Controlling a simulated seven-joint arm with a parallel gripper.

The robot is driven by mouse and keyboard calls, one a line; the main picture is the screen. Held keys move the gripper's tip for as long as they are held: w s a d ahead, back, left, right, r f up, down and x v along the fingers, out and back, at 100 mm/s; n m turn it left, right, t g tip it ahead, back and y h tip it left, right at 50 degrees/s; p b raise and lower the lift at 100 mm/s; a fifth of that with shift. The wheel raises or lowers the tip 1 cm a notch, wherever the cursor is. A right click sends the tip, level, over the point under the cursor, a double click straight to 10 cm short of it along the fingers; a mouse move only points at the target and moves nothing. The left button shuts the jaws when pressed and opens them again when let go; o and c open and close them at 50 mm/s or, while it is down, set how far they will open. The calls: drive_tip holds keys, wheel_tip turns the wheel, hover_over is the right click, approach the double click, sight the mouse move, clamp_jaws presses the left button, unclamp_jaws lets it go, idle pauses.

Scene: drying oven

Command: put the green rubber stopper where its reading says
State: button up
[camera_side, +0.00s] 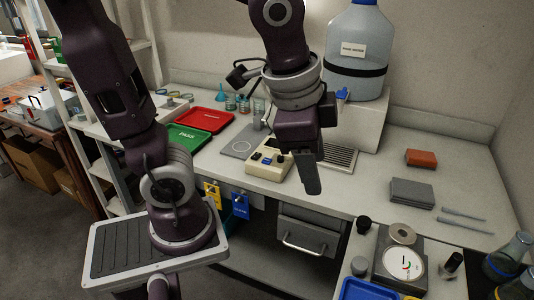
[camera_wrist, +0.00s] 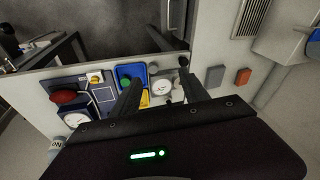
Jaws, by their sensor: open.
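In the wrist view a small round green thing, likely the green rubber stopper (camera_wrist: 127,82), sits in a blue tray (camera_wrist: 120,70). The blue tray shows at the bottom edge of the side view (camera_side: 365,291), with the stopper out of sight. A gauge with a white dial (camera_wrist: 162,88) is beside the tray; in the side view its dial (camera_side: 405,263) has red and green marks, too small to read. A green tray (camera_side: 188,138) marked PASS and a red tray (camera_side: 205,120) lie at the back left. My gripper (camera_side: 308,180) is open and empty above the bench; its fingers show in the wrist view (camera_wrist: 162,78).
A grey slab (camera_side: 412,193), an orange-red block (camera_side: 421,158) and two thin pipettes (camera_side: 463,217) lie at the right. A large bottle (camera_side: 355,50) stands at the back.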

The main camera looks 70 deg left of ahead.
drive_tip(key=s+a+r+n+t, duration=0.1)
drive_tip(key=s+a+n+t, duration=0.1)
drive_tip(key=s+a+n, duration=0.2)
drive_tip(key=s+n, duration=0.2)
drive_tip(key=s, duration=0.1)
drive_tip(key=shift+a+n+h, duration=0.15)
drive_tip(key=shift+n+h, duration=0.15)
drive_tip(key=shift+n, duration=0.1)
